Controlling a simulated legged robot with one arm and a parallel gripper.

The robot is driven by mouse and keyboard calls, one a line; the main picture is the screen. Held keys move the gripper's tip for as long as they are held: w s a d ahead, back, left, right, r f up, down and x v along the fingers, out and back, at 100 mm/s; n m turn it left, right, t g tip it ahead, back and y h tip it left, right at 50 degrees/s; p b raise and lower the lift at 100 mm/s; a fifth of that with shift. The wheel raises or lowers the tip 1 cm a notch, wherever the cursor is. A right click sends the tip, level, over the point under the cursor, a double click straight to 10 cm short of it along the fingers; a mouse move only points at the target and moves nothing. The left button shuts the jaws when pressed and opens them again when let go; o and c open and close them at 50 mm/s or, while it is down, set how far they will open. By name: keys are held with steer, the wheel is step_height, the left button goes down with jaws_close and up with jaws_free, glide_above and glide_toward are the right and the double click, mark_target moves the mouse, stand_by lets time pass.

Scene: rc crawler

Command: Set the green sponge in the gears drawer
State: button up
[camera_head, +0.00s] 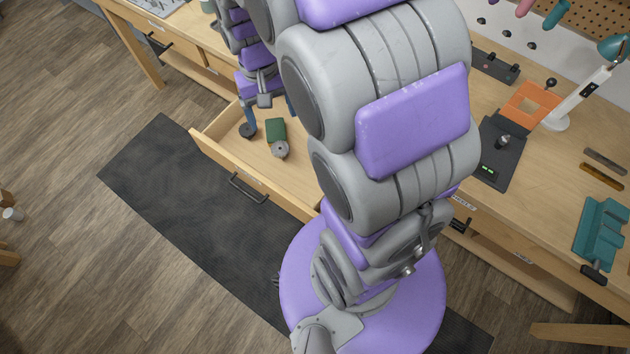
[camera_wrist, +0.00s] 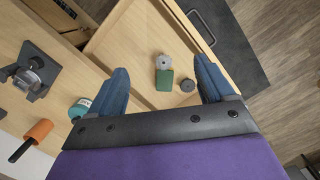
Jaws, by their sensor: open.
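The green sponge (camera_head: 276,128) lies in the open wooden drawer (camera_head: 236,167), touching or right beside a grey gear (camera_head: 280,150). In the wrist view the sponge (camera_wrist: 164,80) sits between and beyond my fingertips, with the gear (camera_wrist: 163,61) at its far end. A small dark disc (camera_wrist: 187,86) lies to its right on the drawer floor (camera_wrist: 140,60). My gripper (camera_wrist: 165,78) is open and empty, its blue fingers spread above the drawer. In the head view my arm hides part of the drawer and most of my gripper (camera_head: 270,108).
The workbench carries an orange object (camera_head: 530,103), a lamp (camera_head: 578,98), a black device (camera_head: 502,150) and a teal holder (camera_head: 602,230). A dark mat (camera_head: 190,200) covers the floor before the drawer. The drawer's left part is uncovered.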

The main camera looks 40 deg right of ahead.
steer(key=s+a+r+n, duration=0.1)
steer(key=s+r, duration=0.1)
steer(key=s, duration=0.8)
steer(key=s+a+r+n, duration=0.1)
steer(key=s+a+r, duration=0.1)
steer(key=s, duration=0.9)
steer(key=shift+a+r+n, duration=0.15)
steer(key=shift+r+n, duration=0.15)
steer(key=shift+r, duration=0.25)
